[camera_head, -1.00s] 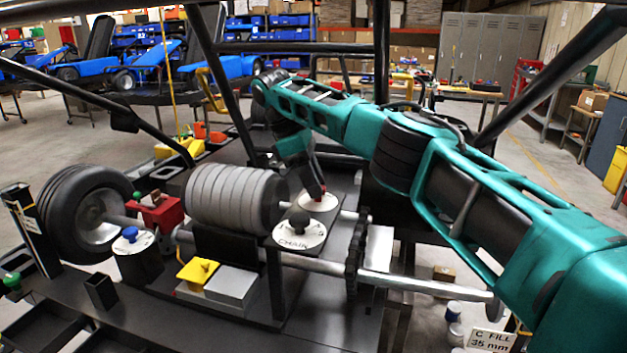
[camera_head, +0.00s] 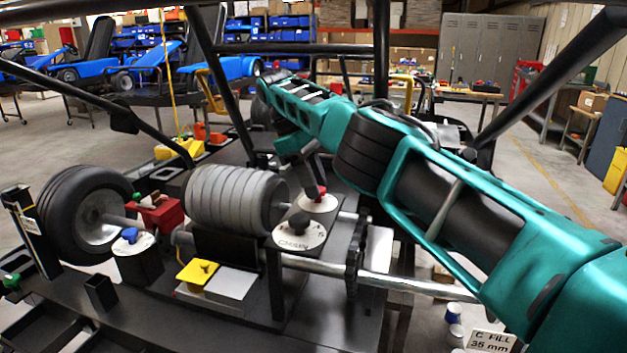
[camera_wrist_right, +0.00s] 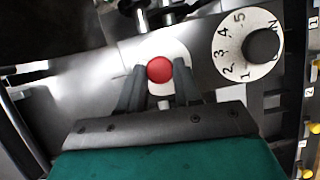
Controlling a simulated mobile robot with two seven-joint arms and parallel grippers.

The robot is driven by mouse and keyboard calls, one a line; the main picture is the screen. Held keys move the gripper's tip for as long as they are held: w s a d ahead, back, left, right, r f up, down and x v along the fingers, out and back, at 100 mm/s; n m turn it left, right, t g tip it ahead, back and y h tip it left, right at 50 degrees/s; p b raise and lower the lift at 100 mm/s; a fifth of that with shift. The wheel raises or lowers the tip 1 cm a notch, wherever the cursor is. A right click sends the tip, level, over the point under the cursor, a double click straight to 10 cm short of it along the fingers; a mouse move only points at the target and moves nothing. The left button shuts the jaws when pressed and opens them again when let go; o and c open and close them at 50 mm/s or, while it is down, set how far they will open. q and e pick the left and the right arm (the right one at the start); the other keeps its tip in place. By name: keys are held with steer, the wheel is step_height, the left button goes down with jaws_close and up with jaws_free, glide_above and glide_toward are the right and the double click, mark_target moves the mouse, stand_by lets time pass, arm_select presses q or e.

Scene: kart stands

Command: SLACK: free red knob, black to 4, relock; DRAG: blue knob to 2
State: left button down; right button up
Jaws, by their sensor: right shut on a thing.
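The red knob (camera_head: 319,193) stands on a round white plate behind the chain dial. My right gripper (camera_head: 317,190) is shut on it; in the right wrist view the red knob (camera_wrist_right: 160,69) sits between the two fingers (camera_wrist_right: 157,88). The black knob (camera_head: 299,222) is on a white dial marked CHAIN, in front of the red one. In the right wrist view the black knob (camera_wrist_right: 262,46) is on the dial's right side, with numbers 1 to 5 around it; its pointer cannot be made out. The blue knob (camera_head: 130,235) is on a white-topped post at the left. My left gripper is out of view.
A grey ribbed drum (camera_head: 228,200) stands left of the red knob. A yellow plate (camera_head: 198,271) and a grey block (camera_head: 232,284) lie in front of it. A steel shaft (camera_head: 410,285) runs to the right. Black frame tubes (camera_head: 222,85) cross above the bench.

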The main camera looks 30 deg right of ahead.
steer(key=o, duration=1)
steer(key=shift+o, duration=0.2)
steer(key=shift+n, duration=0.3)
